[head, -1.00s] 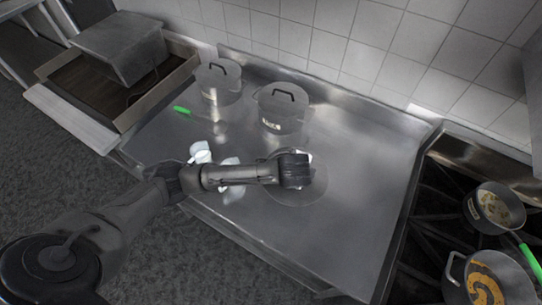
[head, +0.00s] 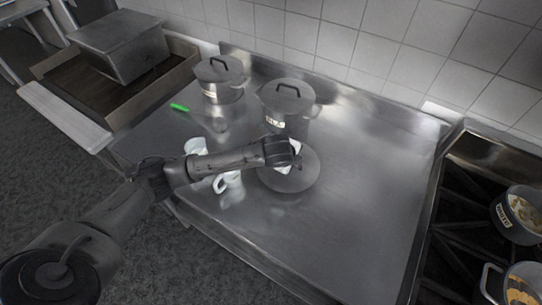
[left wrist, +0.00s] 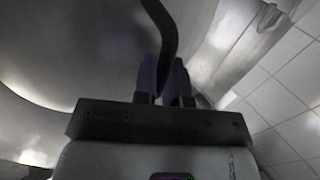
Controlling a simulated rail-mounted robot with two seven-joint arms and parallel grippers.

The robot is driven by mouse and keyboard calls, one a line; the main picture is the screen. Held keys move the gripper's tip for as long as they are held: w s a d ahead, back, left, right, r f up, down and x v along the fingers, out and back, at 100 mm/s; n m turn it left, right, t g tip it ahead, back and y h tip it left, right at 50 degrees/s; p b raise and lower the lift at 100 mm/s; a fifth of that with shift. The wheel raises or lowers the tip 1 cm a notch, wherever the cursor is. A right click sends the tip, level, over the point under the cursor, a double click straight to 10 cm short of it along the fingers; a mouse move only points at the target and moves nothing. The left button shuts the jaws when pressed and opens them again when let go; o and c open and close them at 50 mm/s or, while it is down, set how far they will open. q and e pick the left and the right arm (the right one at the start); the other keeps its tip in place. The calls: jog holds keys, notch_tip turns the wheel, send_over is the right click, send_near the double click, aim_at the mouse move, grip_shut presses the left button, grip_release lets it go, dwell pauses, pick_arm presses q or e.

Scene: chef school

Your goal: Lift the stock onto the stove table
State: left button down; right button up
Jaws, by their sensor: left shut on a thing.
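My left gripper (head: 296,150) is shut on a dark handle above a round grey lid (head: 297,183) over the steel table. In the left wrist view the fingers (left wrist: 163,85) close around a curved black handle (left wrist: 163,25), with the grey metal (left wrist: 65,60) below. I cannot tell whether a pot is under this lid. Just behind it stands a lidded pot (head: 287,112) with a white label. Another lidded, labelled pot (head: 218,82) stands at the back left. I cannot read which is the stock. My right gripper is not in view.
The table's right half (head: 375,180) is clear. The stove (head: 450,225) is at the right, with open food pots (head: 518,215) on it. A tiled wall closes the back.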

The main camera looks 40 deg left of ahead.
pick_arm(q)
jog(key=a, duration=0.1)
jog(key=a+f, duration=0.1)
jog(key=a, duration=0.1)
jog(key=shift+s+a+f, duration=0.1)
jog(key=shift+s+f, duration=0.2)
jog(key=shift+f, duration=0.05)
jog(key=a+f, duration=0.2)
jog(key=a, duration=0.1)
jog(key=shift+s+a+f+b, duration=0.1)
jog(key=shift+s+a+b, duration=0.05)
jog(key=shift+s+b, duration=0.2)
jog(key=shift+s+a+f, duration=0.1)
jog(key=shift+a+f, duration=0.25)
jog(key=shift+f, duration=0.15)
jog(key=c, duration=1.2)
grip_release()
